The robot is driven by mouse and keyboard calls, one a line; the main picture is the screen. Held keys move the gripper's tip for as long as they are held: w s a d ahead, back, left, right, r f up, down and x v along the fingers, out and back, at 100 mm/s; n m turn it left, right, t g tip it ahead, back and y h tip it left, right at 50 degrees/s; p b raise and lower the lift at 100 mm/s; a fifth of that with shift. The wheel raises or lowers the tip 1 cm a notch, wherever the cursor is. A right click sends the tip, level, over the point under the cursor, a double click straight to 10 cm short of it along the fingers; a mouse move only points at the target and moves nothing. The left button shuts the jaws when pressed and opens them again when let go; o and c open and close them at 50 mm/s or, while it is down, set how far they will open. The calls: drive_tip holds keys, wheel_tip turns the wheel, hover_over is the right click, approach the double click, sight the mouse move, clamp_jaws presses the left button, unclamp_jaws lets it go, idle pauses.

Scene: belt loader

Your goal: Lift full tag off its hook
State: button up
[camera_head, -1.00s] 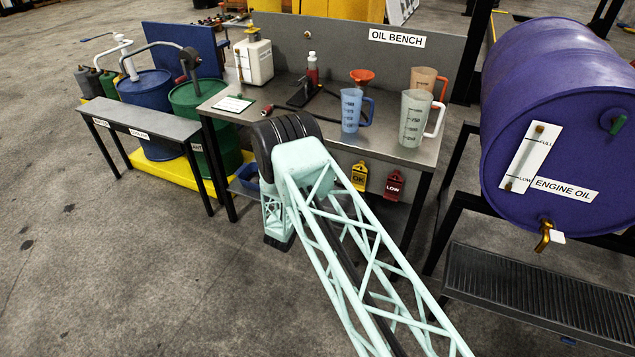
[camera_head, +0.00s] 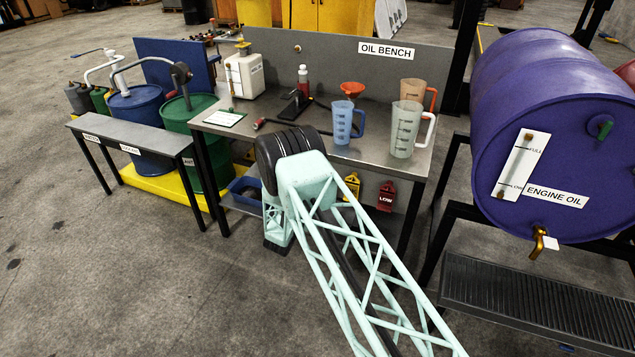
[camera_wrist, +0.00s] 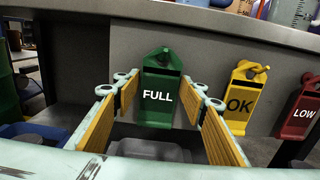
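The green FULL tag (camera_wrist: 159,97) hangs on the front of the bench in the wrist view, with a small hook at its top. In the head view it is hidden behind my arm. My gripper (camera_wrist: 158,100) is open, with one yellow-padded finger on each side of the green tag. The fingers look apart from the tag, with gaps on both sides. In the head view my gripper is hidden behind my arm.
The yellow OK tag (camera_wrist: 240,98) hangs just right of the green one, close to my right finger, and the red LOW tag (camera_wrist: 299,108) hangs beyond it. The oil bench (camera_head: 270,122) holds jugs and bottles above. A blue bin (camera_wrist: 36,142) is at lower left.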

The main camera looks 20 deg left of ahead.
drive_tip(key=c, duration=0.5)
drive_tip(key=shift+o, duration=0.2)
drive_tip(key=shift+r, duration=0.35)
drive_tip(key=shift+s+r+p, duration=0.1)
drive_tip(key=shift+s+r, duration=0.1)
drive_tip(key=shift+s, duration=0.45)
drive_tip(key=shift+s+r+p, duration=0.15)
drive_tip(key=shift+s+r, duration=0.1)
drive_tip(key=shift+s, duration=0.35)
drive_tip(key=shift+s+r+p, duration=0.1)
drive_tip(key=shift+s+r, duration=0.1)
drive_tip(key=shift+s, duration=0.45)
idle(0.5)
drive_tip(key=shift+s+a, duration=0.1)
drive_tip(key=shift+s, duration=2.4)
idle(0.5)
